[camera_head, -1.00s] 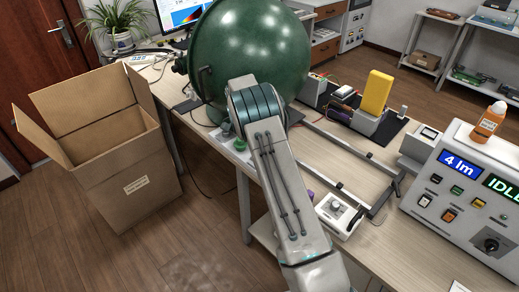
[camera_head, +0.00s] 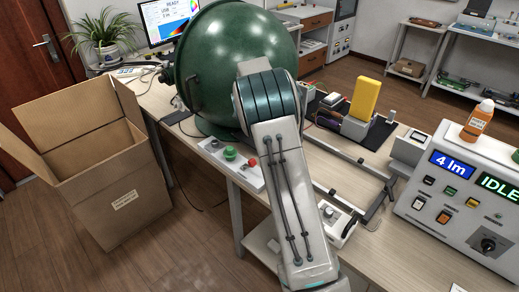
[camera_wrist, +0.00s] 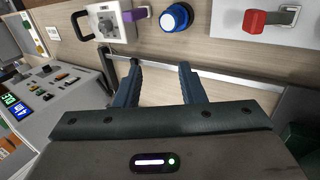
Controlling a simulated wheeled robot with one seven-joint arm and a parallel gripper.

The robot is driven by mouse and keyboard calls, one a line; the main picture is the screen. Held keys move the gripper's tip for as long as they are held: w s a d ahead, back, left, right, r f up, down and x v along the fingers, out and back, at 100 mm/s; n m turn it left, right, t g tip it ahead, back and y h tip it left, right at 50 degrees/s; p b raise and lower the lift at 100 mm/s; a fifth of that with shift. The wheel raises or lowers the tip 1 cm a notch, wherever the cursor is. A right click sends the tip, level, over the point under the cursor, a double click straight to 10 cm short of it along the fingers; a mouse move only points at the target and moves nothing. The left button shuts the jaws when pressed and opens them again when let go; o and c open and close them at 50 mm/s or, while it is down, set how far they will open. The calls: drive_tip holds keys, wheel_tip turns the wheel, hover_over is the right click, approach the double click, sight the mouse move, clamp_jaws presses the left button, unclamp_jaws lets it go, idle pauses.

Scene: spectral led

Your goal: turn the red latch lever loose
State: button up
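The red lever (camera_wrist: 256,22) shows in the wrist view at the upper right, a red block beside a grey metal bracket on a pale plate (camera_wrist: 228,20). My gripper (camera_wrist: 160,74) is open and empty, its two dark fingers well apart. The lever lies beyond the fingertips and to their right, with a clear gap. In the head view a small red part (camera_head: 252,162) shows on a white plate (camera_head: 216,154) at the table's front edge. My arm hides the gripper in that view.
A blue knob (camera_wrist: 175,17) and a white dial box (camera_wrist: 106,22) with a dark handle are near the fingers. A green sphere (camera_head: 235,55), metal rails (camera_head: 345,155) and a control unit (camera_head: 455,200) stand on the table. An open carton (camera_head: 115,200) stands left on the floor.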

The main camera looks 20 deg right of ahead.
drive_tip(key=shift+s+d+r, duration=0.45)
drive_tip(key=shift+d, duration=0.2)
drive_tip(key=shift+s+d+r, duration=0.4)
drive_tip(key=shift+d+r, duration=0.05)
drive_tip(key=shift+d, duration=0.15)
